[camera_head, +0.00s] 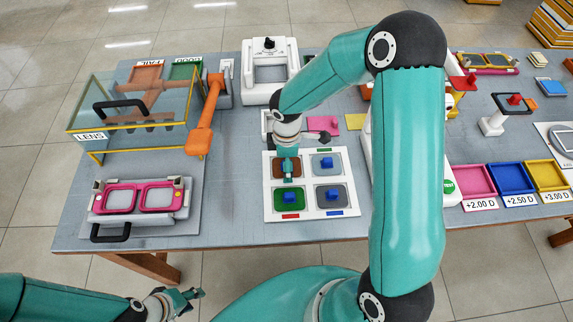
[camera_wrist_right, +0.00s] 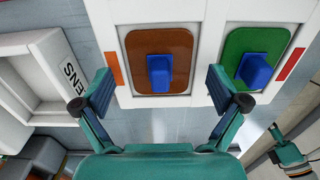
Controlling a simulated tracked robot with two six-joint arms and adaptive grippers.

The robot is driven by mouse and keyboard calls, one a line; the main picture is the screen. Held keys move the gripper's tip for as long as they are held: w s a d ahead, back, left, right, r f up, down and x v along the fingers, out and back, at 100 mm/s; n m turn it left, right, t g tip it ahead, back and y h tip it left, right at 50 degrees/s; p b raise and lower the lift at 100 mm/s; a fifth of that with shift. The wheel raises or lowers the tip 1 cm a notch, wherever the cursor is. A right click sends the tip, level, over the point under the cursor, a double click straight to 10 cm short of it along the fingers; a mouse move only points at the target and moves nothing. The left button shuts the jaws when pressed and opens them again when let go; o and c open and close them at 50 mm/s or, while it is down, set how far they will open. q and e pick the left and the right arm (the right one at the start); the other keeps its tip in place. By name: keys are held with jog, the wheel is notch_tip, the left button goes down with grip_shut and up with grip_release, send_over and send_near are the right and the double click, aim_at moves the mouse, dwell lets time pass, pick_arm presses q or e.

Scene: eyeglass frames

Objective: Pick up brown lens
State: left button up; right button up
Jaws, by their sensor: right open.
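The brown lens (camera_wrist_right: 139,45) is a rounded rectangle with a blue grip block (camera_wrist_right: 159,73) on it, lying in a square of the white lens tray (camera_head: 344,213). In the head view the brown lens (camera_head: 278,162) is partly hidden by my right gripper (camera_head: 288,174). In the right wrist view my right gripper (camera_wrist_right: 161,86) is open and empty, one finger on each side of the blue block, apart from it. My left gripper (camera_head: 182,297) is at the bottom left, away from the tray; its finger gap is unclear.
Green (camera_head: 289,208), light blue (camera_head: 334,167) and grey (camera_head: 325,202) lenses with blue blocks fill the other tray squares. A pink eyeglass frame (camera_head: 159,198) sits in a holder at left. A glass-covered box (camera_head: 107,102) and white machine (camera_head: 270,92) stand behind.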

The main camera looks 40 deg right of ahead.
jog(key=shift+s, duration=0.1)
grip_shut()
dwell(0.4)
jog(key=shift+r, duration=0.4)
notch_tip(320, 180, up, 19)
jog(key=shift+r, duration=0.15)
dwell(0.4)
